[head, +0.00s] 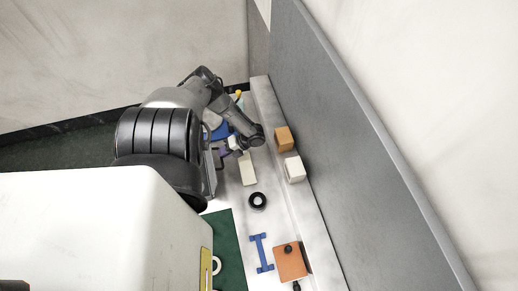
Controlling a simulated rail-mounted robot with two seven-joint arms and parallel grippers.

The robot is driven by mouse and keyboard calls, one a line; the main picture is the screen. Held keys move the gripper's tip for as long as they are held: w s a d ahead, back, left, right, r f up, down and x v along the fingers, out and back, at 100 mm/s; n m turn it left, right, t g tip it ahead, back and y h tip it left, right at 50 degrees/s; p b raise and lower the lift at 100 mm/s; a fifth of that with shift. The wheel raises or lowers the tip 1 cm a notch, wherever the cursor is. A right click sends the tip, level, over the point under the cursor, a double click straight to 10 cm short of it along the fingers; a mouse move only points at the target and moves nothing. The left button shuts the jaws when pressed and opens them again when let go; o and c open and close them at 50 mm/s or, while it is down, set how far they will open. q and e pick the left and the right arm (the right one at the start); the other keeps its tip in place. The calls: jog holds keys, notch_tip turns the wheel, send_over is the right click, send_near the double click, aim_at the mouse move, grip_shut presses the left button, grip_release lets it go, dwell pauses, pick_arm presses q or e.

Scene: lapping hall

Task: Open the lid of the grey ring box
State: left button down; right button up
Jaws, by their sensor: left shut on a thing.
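My left arm reaches in from the left and bends down over the far end of the bench. My left gripper (238,143) is small in the head view, at the end of the dark wrist, and is shut on a small pale thing, seemingly the lid of the grey ring box. The arm and wrist hide much of this spot, so I cannot make out the box's body or how far its lid is raised. My right gripper is not in view.
On the bench are a cream block (248,169), a black ring (257,201), a blue bar-shaped piece (261,253) and an orange box with a dark knob (291,264). A wooden block (284,139) and a white block (294,169) stand by the grey panel (340,120).

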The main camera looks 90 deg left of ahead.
pick_arm(q)
jog(key=shift+s+f, duration=0.15)
jog(key=shift+f, duration=0.05)
jog(key=c, duration=1.6)
grip_release()
jog(key=o, duration=0.3)
jog(key=shift+s+d, duration=0.1)
jog(key=shift+s, duration=0.15)
jog(key=shift+o, duration=0.7)
jog(key=shift+w, duration=0.15)
jog(key=shift+w+r, duration=0.1)
jog(key=b+v, duration=0.2)
jog(key=v, duration=1.1)
jog(key=shift+w+b, duration=0.3)
jog(key=shift+b, duration=0.1)
